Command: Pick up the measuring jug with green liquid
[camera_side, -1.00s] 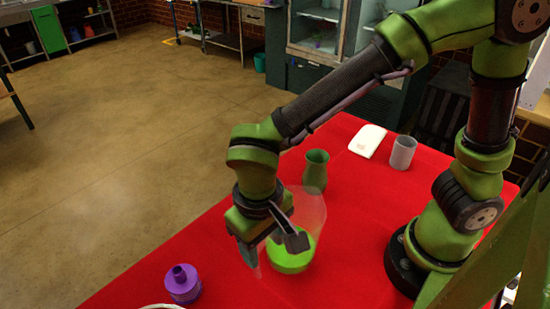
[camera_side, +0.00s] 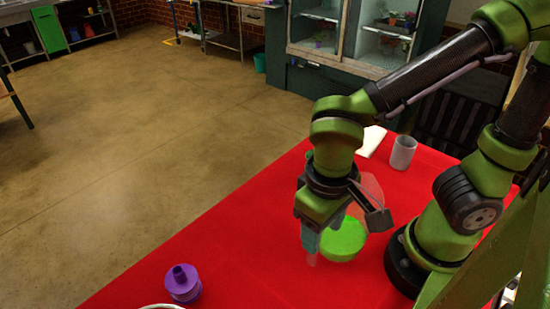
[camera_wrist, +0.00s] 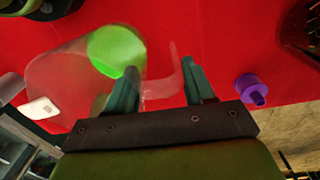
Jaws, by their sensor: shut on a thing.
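The clear measuring jug with bright green liquid (camera_side: 343,240) is at my gripper (camera_side: 322,245) in the side view, partly hidden behind it. In the wrist view the jug (camera_wrist: 72,72) is to the left of my fingers, with the green liquid at its far end. Its clear handle (camera_wrist: 176,72) reaches between my two fingers (camera_wrist: 160,90). My gripper is shut on the jug by the handle. I cannot tell whether the jug's base touches the red table.
A purple bottle (camera_side: 182,283) stands at the front left of the red table (camera_side: 235,245). A grey cup (camera_side: 403,152) and a white flat item (camera_side: 371,141) are at the back. A green vase (camera_side: 309,155) is mostly hidden behind my gripper. The table's left middle is clear.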

